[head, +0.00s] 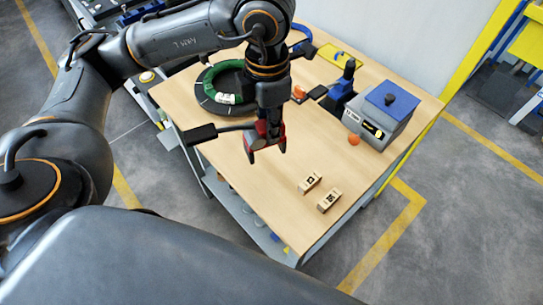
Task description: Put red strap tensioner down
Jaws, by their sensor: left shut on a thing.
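My left gripper (266,150) hangs fingers-down over the left middle of the wooden table (240,180). It is shut on the red strap tensioner (261,131), which shows only in part between and behind the dark fingers. A black handle-like bar (201,134) sticks out to the left beside the gripper and seems to belong to the tensioner. I cannot tell whether the tensioner touches the tabletop. My right gripper is not in view.
A green-wrapped coil (224,88) lies behind my left gripper. A grey box with a blue top (382,115), a blue tool (343,85) and orange items stand at right. Two small labelled blocks (310,182) lie near the front. The table's front left is bare.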

